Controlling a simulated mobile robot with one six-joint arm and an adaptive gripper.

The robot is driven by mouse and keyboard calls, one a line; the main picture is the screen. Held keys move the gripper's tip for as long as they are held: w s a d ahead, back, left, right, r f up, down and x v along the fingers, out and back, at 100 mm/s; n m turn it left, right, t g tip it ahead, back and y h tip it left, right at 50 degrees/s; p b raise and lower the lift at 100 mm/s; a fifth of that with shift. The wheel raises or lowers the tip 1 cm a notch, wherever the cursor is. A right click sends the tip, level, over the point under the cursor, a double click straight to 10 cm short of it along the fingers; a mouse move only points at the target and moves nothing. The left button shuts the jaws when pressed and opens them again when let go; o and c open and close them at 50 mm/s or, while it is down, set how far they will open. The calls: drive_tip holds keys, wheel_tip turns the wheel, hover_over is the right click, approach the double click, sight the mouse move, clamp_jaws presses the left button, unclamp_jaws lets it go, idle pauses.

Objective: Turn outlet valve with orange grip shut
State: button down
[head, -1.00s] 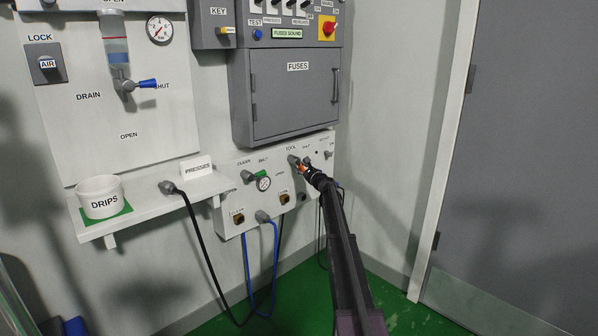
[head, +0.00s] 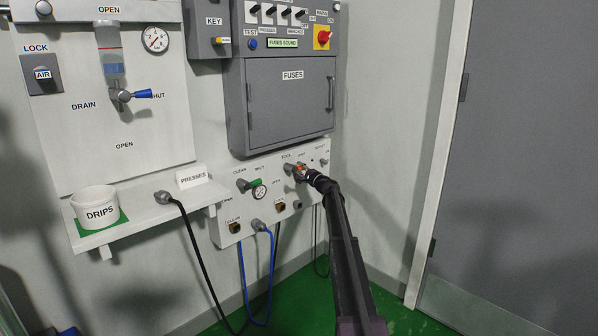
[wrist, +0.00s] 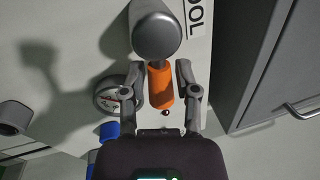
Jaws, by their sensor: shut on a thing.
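The outlet valve with the orange grip is on the white lower panel. Its grey hub (wrist: 157,32) and orange grip (wrist: 160,86) show large in the wrist view. In the head view the orange grip (head: 300,167) is small and partly covered by my gripper (head: 306,173). It points right from the hub (head: 289,169), roughly toward the side of the small SHUT label. My gripper (wrist: 162,84) has one finger on each side of the orange grip and is shut on it. Exact finger contact is hard to see.
A green-handled valve (head: 250,184) and gauge (head: 259,191) sit left of the orange one. The grey fuse box (head: 291,100) is just above. Blue and black hoses (head: 269,280) hang below. A door (head: 520,160) stands at right.

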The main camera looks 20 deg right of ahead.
drive_tip(key=shift+w+r+n+y, duration=0.1)
drive_tip(key=shift+r+n+y, duration=0.1)
drive_tip(key=shift+n, duration=0.45)
drive_tip(key=shift+r+n+y, duration=0.1)
drive_tip(key=shift+n+y, duration=0.1)
drive_tip(key=shift+n, duration=0.45)
drive_tip(key=shift+c, duration=1.8)
unclamp_jaws()
